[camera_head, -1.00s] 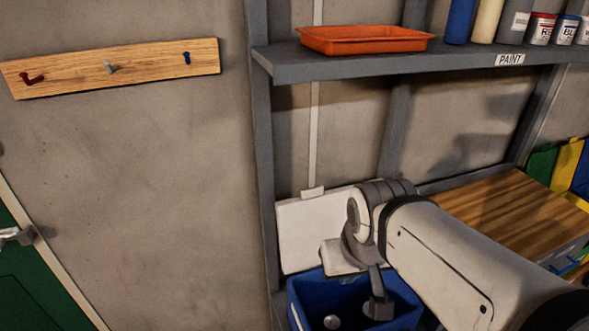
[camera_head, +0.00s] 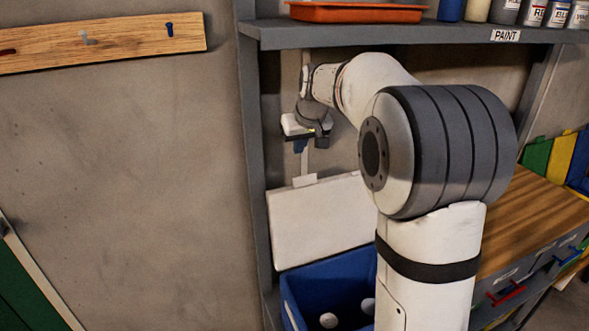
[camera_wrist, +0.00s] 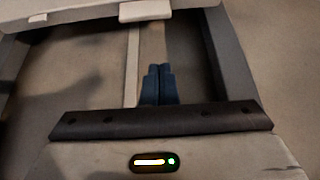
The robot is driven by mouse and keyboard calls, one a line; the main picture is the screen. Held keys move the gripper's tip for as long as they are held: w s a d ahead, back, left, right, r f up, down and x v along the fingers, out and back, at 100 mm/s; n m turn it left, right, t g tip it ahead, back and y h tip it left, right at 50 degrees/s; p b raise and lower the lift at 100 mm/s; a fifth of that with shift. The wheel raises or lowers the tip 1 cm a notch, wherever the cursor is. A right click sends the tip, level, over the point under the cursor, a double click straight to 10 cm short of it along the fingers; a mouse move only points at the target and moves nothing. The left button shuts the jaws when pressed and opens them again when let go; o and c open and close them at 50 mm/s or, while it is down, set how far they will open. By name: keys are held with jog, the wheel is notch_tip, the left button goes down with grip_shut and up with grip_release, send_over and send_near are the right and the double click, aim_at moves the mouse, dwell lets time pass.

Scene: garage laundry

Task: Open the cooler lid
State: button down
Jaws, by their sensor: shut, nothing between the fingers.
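The blue cooler (camera_head: 296,293) stands at the bottom of the head view, below the shelf. Its white lid (camera_head: 318,221) is raised and stands upright at the back against the wall, with the inside of the cooler showing. The lid's pale edge and tab also show at the top of the wrist view (camera_wrist: 145,11). My gripper (camera_head: 306,147) is above the lid, apart from it. Its two dark blue fingers (camera_wrist: 158,84) are together with nothing between them. My arm hides the right part of the cooler.
A grey shelf (camera_head: 390,34) with an orange tray (camera_head: 357,13) and paint cans hangs above my arm. A wooden workbench (camera_head: 520,222) with drawers is at the right. A hook board (camera_head: 100,42) is on the left wall. A grey post (camera_head: 255,160) stands left of the cooler.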

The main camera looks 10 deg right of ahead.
jog(key=f, duration=0.2)
jog(key=f+p, duration=0.1)
jog(key=f, duration=0.2)
jog(key=w+f+p, duration=0.1)
jog(key=f, duration=0.1)
jog(key=shift+a+f, duration=0.15)
jog(key=shift+f, duration=0.4)
jog(key=shift+s+r, duration=0.1)
